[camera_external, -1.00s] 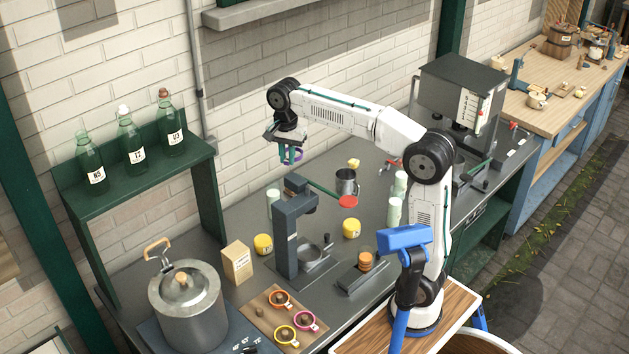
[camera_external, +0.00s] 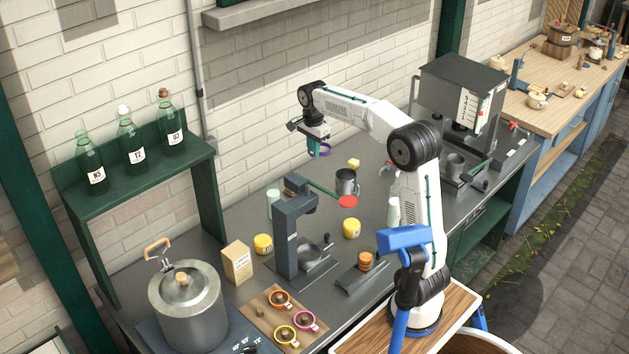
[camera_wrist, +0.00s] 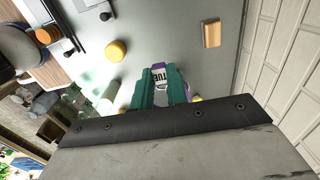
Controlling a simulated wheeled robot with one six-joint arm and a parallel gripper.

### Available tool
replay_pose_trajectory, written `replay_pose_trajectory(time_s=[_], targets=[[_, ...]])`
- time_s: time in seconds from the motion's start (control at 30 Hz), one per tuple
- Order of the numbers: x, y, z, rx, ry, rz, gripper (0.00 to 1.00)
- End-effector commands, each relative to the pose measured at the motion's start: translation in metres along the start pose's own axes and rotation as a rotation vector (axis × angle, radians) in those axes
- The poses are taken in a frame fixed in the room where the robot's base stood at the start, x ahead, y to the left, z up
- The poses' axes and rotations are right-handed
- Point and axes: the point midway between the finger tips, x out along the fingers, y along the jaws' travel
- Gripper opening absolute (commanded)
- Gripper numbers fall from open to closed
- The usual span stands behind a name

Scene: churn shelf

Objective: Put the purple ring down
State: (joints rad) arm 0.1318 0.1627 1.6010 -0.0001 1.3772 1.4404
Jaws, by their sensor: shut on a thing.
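My gripper (camera_external: 315,149) is raised above the back of the grey counter, in front of the brick wall. It is shut on the purple ring (camera_external: 325,150), which hangs at the fingertips, clear of the counter top. In the wrist view the green fingers of my gripper (camera_wrist: 160,90) close on a light piece with dark letters.
A board (camera_external: 262,308) holds orange, pink and yellow rings. A pot (camera_external: 187,305) stands front left. A grey machine (camera_external: 455,95) stands at right.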

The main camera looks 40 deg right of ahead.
Motion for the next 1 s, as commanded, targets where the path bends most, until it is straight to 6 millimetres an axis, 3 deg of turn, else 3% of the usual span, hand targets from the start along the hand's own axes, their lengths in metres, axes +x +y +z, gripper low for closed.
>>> replay_pose_trajectory(time_s=[0.2,0.4,0.8,1.0], targets=[[0.088,0.002,0.001,-0.001,-0.001,0.009,0.0],[0.154,0.001,0.001,-0.001,-0.001,0.005,0.0],[0.223,0.001,0.001,-0.001,0.0,0.003,0.0],[0.241,0.0,0.001,-0.001,0.0,0.0,0.0]])
